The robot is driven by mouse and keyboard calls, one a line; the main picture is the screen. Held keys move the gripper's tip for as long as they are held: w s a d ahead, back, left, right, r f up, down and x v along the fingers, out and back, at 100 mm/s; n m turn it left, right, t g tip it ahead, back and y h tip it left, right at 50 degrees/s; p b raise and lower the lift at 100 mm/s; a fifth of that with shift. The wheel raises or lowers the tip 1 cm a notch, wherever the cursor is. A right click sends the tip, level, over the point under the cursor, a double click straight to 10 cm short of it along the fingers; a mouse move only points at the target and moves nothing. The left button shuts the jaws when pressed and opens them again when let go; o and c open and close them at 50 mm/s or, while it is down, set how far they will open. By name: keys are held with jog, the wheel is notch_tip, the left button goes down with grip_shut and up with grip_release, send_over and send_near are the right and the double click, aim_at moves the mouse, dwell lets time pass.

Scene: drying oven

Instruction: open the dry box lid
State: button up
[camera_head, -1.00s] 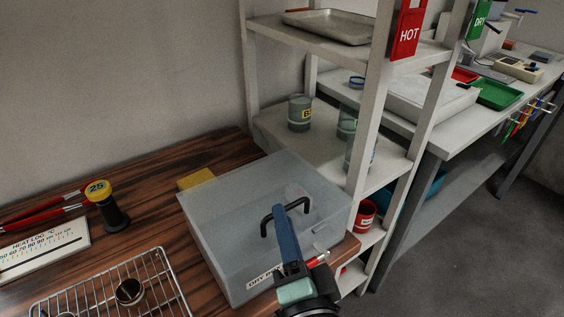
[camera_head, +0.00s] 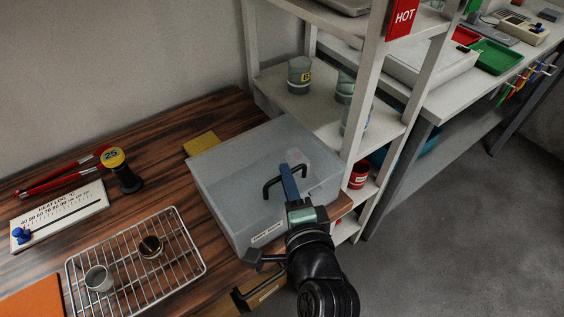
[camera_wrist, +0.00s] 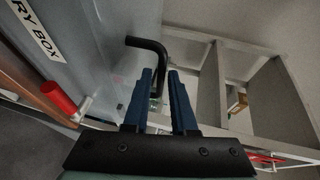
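The dry box (camera_head: 235,215) is a translucent grey box at the table's right end, with its lid (camera_head: 235,165) down. A black bent handle (camera_head: 268,190) stands on the lid; it also shows in the wrist view (camera_wrist: 148,44). My gripper (camera_head: 289,168) is over the lid at the handle, its blue fingers crossing it in the head view. In the wrist view my gripper (camera_wrist: 163,75) has its fingers apart, with the handle's lower part showing in the gap. I cannot tell whether either finger touches it. A red-tipped part (camera_wrist: 58,97) sits beside the "DRY BOX" label.
A wire rack (camera_head: 185,275) with two small cups stands left of the box. A yellow block (camera_head: 201,143) lies behind it. A white shelf unit (camera_head: 371,90) rises close on the right. A red tin (camera_head: 358,175) stands on a lower shelf. Floor is clear at right.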

aim_at(265, 158)
jog(key=shift+x, duration=2.5)
jog(key=shift+c, duration=0.3)
grip_shut()
